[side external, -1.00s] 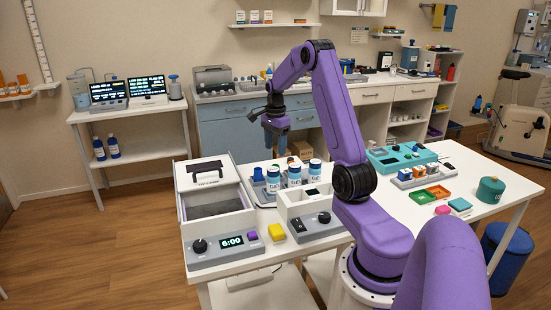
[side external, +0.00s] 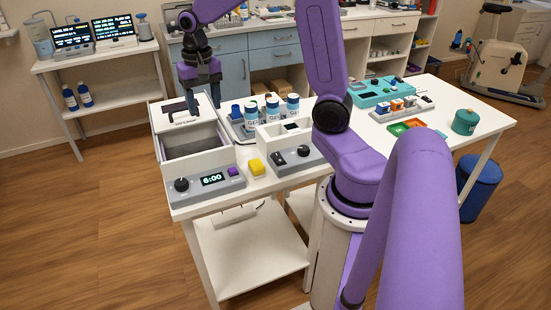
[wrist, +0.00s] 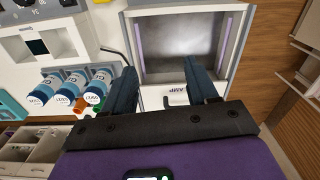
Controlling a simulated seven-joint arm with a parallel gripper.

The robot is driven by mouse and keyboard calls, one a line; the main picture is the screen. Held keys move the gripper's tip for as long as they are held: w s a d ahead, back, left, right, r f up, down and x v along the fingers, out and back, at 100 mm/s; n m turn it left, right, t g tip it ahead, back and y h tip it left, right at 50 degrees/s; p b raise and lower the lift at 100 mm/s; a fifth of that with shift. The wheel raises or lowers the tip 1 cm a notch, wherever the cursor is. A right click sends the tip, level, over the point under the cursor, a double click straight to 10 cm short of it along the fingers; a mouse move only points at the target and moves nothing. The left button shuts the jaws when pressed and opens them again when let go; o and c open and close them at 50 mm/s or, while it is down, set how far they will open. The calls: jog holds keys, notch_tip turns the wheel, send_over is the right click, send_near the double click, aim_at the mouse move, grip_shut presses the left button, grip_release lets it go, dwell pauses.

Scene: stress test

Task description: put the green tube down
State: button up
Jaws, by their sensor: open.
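My gripper (side external: 203,108) is open above the back of the white open-topped box (side external: 158,152), near its raised lid (side external: 186,112). In the wrist view, the two dark fingers (wrist: 160,82) are spread with nothing visible between them, over the box's near edge and lid. I cannot make out a green tube for certain. A small green item (wrist: 89,112) shows beside the left finger in the wrist view, next to an orange one (wrist: 80,105); the finger and gripper body partly hide that area.
White bottles with blue caps (side external: 272,108) stand right of the box. A control panel reading 6:00 (side external: 212,180) is at the box's front, with a yellow block (side external: 256,167) beside it. A white unit with a knob (side external: 290,150) stands farther right. A teal case (side external: 378,92) lies behind.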

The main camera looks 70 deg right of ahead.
jog(key=s+a+n, duration=0.9)
jog(key=s+a, duration=0.1)
jog(key=a, duration=0.1)
jog(key=s+a+f+n, duration=0.1)
jog(key=s+a+n, duration=0.1)
jog(key=s+n, duration=0.9)
jog(key=s, duration=0.3)
jog(key=shift+s+a+f, duration=0.2)
jog(key=shift+a+f, duration=0.05)
jog(key=shift+f, duration=0.1)
